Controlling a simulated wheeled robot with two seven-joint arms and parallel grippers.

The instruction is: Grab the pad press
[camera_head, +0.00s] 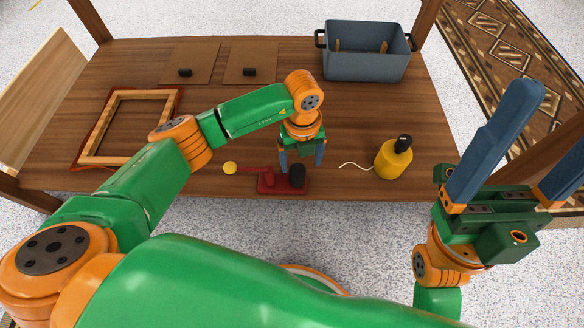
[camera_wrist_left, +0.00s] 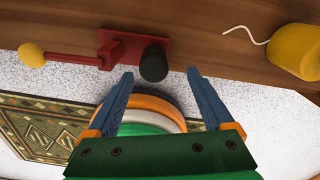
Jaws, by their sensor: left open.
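The pad press (camera_head: 268,183) is a small red base with a black cylinder on its right and a red lever ending in a yellow ball on its left. It sits at the table's front edge. It also shows in the left wrist view (camera_wrist_left: 120,50), where its black cylinder lies just beyond the fingertips, slightly left of the gap's middle. My left gripper (camera_head: 301,166) is open and empty, its blue fingers close to the black cylinder; contact cannot be told. It also shows in the left wrist view (camera_wrist_left: 160,73). My right gripper (camera_head: 556,130) is open, off the table at the right.
A yellow bottle (camera_head: 393,160) with a black top and white cord stands right of the press. A wooden frame (camera_head: 95,130) lies at left. Two brown boards (camera_head: 205,55) with black knobs and a grey-blue bin (camera_head: 365,65) are at the back. Table posts rise at the corners.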

